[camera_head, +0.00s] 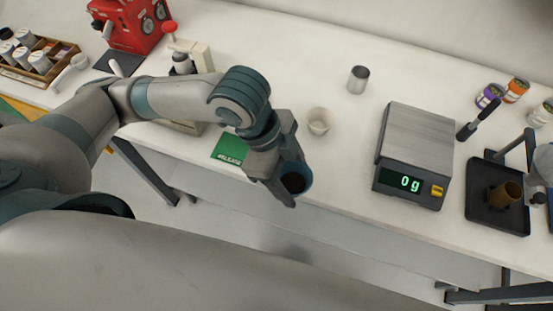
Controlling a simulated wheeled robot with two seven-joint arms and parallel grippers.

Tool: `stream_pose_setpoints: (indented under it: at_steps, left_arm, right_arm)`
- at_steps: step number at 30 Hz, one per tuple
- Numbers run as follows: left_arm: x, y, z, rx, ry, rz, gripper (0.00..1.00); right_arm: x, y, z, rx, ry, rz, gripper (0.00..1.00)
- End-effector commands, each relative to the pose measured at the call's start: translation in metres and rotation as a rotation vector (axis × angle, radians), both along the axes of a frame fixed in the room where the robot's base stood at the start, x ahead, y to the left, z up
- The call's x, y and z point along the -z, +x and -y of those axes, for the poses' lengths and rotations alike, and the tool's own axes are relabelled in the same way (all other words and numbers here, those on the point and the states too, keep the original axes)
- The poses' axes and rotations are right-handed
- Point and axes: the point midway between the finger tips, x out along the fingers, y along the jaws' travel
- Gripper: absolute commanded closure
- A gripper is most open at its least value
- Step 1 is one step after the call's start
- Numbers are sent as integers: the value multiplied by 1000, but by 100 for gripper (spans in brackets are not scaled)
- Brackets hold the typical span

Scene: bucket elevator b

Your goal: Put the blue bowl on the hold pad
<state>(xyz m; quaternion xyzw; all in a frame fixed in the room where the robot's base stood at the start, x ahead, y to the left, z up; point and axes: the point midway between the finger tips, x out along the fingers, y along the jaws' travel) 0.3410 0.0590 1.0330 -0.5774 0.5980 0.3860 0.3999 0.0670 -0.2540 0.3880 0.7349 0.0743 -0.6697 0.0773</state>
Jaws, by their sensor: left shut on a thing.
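The blue bowl (306,180) is in my left gripper (290,190), which is shut on it, out past the table's front edge. The bowl's inside looks dark, and the fingers hide part of its wall. A green pad (230,149) with white lettering, probably "RELEASE", lies on the table left of the gripper. A yellow-orange patch (22,110) shows at the far left, partly hidden by my arm; I cannot tell whether it is the hold pad. My right gripper is not in view.
A white cup (318,121) and a grey metal cup (358,79) stand behind the gripper. A scale (415,145) reading 0 g is to the right, then a black tray (483,216) with a brown cup. A red machine (133,24) and wooden rack (40,72) are back left.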

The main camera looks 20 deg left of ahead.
Motion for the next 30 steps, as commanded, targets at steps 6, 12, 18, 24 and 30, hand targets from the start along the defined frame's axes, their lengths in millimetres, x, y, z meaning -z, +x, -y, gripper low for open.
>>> stream_pose_setpoints:
  at_steps: [6,12,18,24,30]
  left_arm:
    - [13,10,-7,-3,1,2,70]
    - [16,22,-16,-6,2,-1,70]
    - [34,48,-35,-8,3,-5,70]
    - [54,76,-56,-7,2,-3,70]
    - [66,91,-65,-2,0,-1,70]
  right_arm:
    - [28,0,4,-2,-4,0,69]
    - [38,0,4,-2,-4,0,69]
    - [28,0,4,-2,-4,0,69]
    - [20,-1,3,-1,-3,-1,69]
    - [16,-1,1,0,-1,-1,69]
